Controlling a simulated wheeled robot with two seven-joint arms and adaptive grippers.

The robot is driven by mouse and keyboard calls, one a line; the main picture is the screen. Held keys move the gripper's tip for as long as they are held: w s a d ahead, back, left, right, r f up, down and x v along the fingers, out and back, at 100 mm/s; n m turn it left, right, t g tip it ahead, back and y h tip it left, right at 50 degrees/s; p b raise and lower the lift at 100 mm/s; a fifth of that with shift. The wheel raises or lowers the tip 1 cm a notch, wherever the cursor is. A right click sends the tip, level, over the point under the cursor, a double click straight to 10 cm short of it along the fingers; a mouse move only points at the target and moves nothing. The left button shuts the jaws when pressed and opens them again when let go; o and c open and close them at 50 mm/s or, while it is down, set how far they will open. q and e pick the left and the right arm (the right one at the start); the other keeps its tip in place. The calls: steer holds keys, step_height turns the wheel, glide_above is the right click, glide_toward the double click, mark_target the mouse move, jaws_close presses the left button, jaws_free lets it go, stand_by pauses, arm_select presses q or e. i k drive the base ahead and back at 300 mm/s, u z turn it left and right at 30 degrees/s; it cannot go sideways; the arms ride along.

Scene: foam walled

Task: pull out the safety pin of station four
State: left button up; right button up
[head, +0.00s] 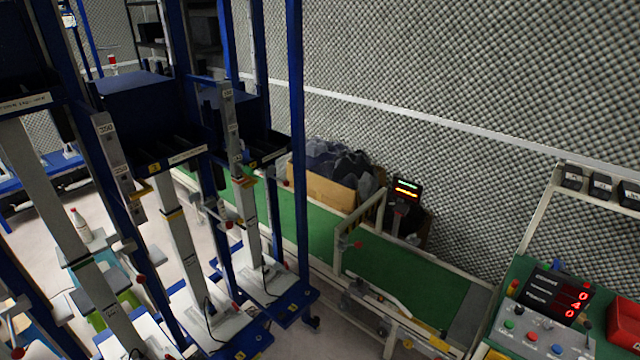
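Several blue-framed stations stand in a row at the left of the head view, with a tall blue post (297,140) at the near right end. Pale columns, such as one grey-white column (180,240), run down to white bases. Small red knobs show on the stations, one on the left (141,280) and one further right (229,225). I cannot tell whether either is a safety pin. The labels are too small to read, so I cannot tell which is station four. Neither of my grippers is in view.
A green conveyor (405,275) runs from behind the stations to the lower right. A cardboard box (325,190) of dark lumps stands behind it. A control panel (540,325) with red digits is at lower right. A foam-covered wall (450,70) closes the back.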

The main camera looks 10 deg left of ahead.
mark_target(285, 183)
steer(key=z, duration=0.65)
steer(key=i, duration=1.5)
steer(key=u, duration=0.15)
